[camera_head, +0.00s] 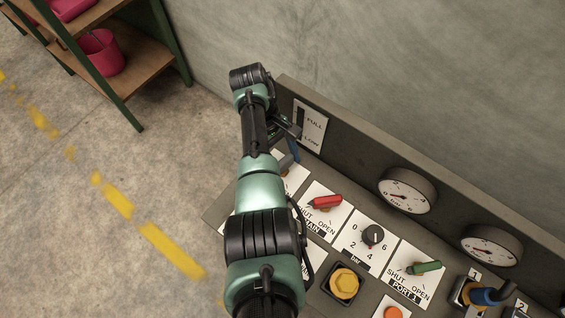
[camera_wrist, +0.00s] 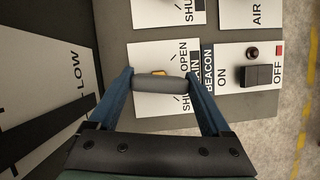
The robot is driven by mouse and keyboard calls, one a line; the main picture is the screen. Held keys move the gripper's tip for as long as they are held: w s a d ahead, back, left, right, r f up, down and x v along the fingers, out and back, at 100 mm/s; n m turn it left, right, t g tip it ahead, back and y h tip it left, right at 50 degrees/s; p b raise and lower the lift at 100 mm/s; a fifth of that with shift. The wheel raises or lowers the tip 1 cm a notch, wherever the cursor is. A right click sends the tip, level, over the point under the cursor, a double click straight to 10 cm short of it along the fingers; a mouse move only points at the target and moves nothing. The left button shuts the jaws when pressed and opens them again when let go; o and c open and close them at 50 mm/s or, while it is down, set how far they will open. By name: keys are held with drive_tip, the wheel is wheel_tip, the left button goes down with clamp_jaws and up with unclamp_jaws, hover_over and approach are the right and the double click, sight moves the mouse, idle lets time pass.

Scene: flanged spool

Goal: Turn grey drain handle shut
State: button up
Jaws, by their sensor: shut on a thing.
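The grey drain handle (camera_wrist: 160,86) is a short grey bar between my blue fingertips in the wrist view. My gripper (camera_wrist: 160,80) is shut on it, one finger at each end. A small orange part shows just behind the bar. The white label plate (camera_wrist: 150,55) behind reads OPEN, SHUT and part of DRAIN, with the words turned sideways. Whether the handle stands at OPEN or SHUT I cannot tell. In the head view my gripper (camera_head: 290,148) reaches down at the panel's left end, and the arm hides the handle.
Right of my gripper are a red handle (camera_head: 325,202), a black knob (camera_head: 373,235), a green handle (camera_head: 424,268) and a yellow button (camera_head: 344,283). Two gauges (camera_head: 407,190) stand behind. A beacon switch (camera_wrist: 258,76) is close by. A FULL/LOW gauge plate (camera_head: 310,125) is behind my gripper.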

sight(282, 162)
drive_tip(key=m+y+b, duration=0.1)
drive_tip(key=m, duration=0.2)
drive_tip(key=shift+m+g, duration=0.3)
drive_tip(key=shift+m+y+b, duration=0.55)
drive_tip(key=shift+m+y, duration=0.25)
drive_tip(key=shift+m, duration=0.9)
drive_tip(key=o, duration=1.2)
drive_tip(key=shift+c, duration=0.2)
drive_tip(key=shift+r, duration=0.15)
wheel_tip(282, 162, up, 10)
drive_tip(key=p, duration=0.6)
drive_tip(key=shift+p, duration=0.3)
drive_tip(key=shift+f+g, duration=0.2)
drive_tip(key=shift+g, duration=0.1)
